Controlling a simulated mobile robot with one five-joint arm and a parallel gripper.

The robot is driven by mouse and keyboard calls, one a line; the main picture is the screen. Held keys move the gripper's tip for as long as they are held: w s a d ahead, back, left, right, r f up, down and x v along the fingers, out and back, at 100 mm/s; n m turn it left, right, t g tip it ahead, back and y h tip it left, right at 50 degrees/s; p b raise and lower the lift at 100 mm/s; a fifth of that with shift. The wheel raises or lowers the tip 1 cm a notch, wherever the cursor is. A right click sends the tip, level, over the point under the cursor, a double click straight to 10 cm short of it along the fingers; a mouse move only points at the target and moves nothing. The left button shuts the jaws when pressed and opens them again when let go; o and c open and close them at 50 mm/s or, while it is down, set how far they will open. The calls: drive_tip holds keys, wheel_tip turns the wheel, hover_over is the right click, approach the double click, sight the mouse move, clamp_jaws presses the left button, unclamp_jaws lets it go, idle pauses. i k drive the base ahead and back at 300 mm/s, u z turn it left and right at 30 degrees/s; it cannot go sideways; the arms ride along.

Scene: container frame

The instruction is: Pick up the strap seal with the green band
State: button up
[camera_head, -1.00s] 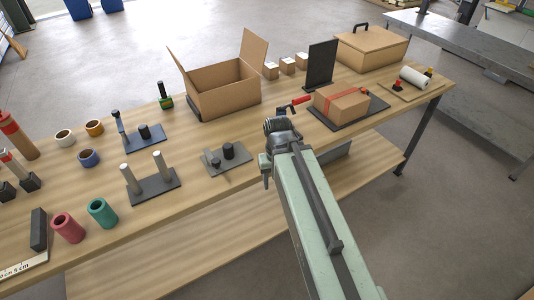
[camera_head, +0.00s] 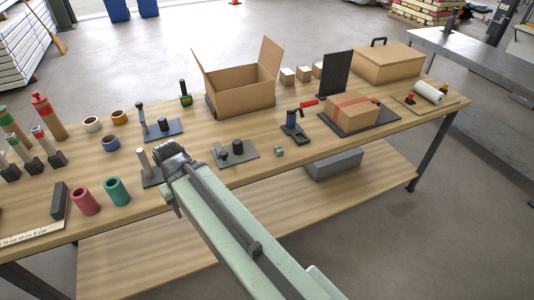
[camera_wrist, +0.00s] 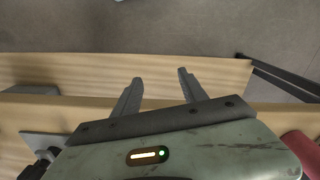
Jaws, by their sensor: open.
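A small grey-green block (camera_head: 279,151) lies on the table right of the middle plate; it is too small to tell whether it is the strap seal or has a band. Short pale posts on dark bases stand at the far left, one with a red band (camera_head: 46,147) and one beside it (camera_head: 24,152) whose band colour is unclear. My gripper (camera_head: 170,152) is above the table's front part, by the plate with posts, well left of the small block. In the wrist view its two fingers (camera_wrist: 158,85) are apart with nothing between them.
A plate with posts (camera_head: 152,178) is partly hidden by my gripper. Pink (camera_head: 85,201) and teal (camera_head: 117,191) tubes stand left. A plate with black knobs (camera_head: 236,153), a red-handled tool (camera_head: 296,125) and an open carton (camera_head: 243,95) stand beyond. The lower shelf (camera_head: 120,265) is mostly bare.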

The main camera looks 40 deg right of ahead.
sight(278, 150)
drive_tip(key=u, duration=2.5)
drive_tip(key=i, duration=1.5)
drive_tip(key=z, duration=3.5)
